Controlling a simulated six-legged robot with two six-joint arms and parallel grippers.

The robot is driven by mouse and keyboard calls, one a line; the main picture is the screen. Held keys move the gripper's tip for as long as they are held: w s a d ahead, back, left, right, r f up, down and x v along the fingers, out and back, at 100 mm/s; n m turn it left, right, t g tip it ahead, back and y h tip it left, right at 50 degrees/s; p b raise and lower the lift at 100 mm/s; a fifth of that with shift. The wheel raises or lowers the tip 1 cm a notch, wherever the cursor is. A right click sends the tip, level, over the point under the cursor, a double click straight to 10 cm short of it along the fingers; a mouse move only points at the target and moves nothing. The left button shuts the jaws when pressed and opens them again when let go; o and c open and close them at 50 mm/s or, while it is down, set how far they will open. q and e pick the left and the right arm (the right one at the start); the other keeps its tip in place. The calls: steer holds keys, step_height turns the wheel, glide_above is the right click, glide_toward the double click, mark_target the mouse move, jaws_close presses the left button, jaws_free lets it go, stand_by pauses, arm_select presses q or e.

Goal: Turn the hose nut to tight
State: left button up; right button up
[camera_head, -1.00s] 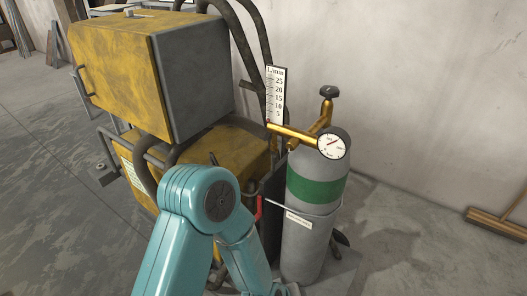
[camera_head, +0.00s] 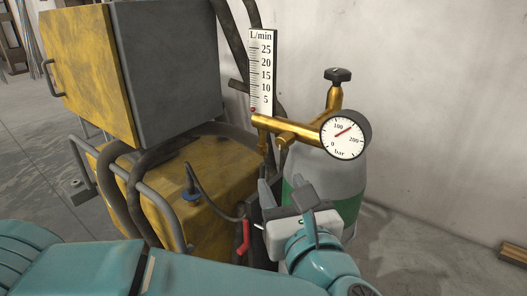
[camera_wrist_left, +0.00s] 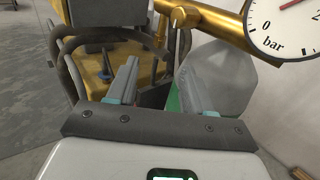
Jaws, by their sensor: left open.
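A brass regulator pipe (camera_head: 290,128) runs from the flow scale to the round pressure gauge (camera_head: 345,135). A small brass fitting (camera_head: 262,138) hangs under its left end, and a short brass knob (camera_head: 283,143) sits beside it. I cannot tell for sure which is the hose nut. In the left wrist view the knob (camera_wrist_left: 184,17) and the hanging fitting (camera_wrist_left: 161,22) lie at the top, beyond my fingers. My left gripper (camera_head: 284,192) is open and empty, below these fittings and in front of the cylinder; it also shows in the left wrist view (camera_wrist_left: 157,76). My right gripper is out of view.
The grey cylinder (camera_head: 350,172) with a green band stands behind my gripper, its black handwheel (camera_head: 338,75) above. The flow scale (camera_head: 262,65) stands upright. A yellow machine (camera_head: 90,65) with dark hoses fills the left. A red handle (camera_head: 243,237) hangs close to my gripper.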

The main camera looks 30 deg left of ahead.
mark_target(266, 152)
arm_select(q)
steer(key=x, duration=1.3)
steer(key=shift+w+a, duration=0.1)
jaws_close()
